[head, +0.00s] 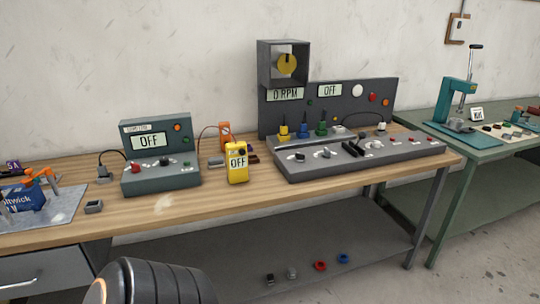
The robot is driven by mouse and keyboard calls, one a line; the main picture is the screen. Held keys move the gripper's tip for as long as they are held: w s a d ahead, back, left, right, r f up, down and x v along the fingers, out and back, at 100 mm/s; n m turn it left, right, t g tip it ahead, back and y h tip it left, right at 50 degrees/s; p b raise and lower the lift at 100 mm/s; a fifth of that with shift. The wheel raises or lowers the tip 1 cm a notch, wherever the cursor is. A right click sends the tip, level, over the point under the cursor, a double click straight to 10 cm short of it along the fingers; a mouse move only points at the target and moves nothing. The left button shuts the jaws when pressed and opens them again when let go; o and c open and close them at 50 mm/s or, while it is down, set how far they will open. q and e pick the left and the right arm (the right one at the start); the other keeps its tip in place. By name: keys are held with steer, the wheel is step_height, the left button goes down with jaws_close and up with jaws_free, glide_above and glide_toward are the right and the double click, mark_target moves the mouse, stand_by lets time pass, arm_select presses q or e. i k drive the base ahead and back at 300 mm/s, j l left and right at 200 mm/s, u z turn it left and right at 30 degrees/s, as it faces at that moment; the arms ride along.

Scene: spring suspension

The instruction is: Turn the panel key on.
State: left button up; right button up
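A wide grey control panel (330,162) lies on the wooden bench, with a dark upright back (345,102) behind it. Two displays on the back read "0 RPM" (285,95) and "OFF" (329,90). The sloped front carries several small knobs and switches, among them a light knob-like control (322,153) and a dark one (300,157). Which of them is the key is too small to tell. Neither of my grippers shows; a dark rounded part at the bottom left looks like one of my arm links.
A grey box (160,176) reading "OFF" and a yellow meter (237,163) stand left of the panel. Yellow, green and blue plugs stand along its rear. A green table (485,150) with a teal press (456,104) is at right. Bare wood lies along the bench front.

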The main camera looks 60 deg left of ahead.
mark_target(299, 158)
steer(key=u, duration=1.45)
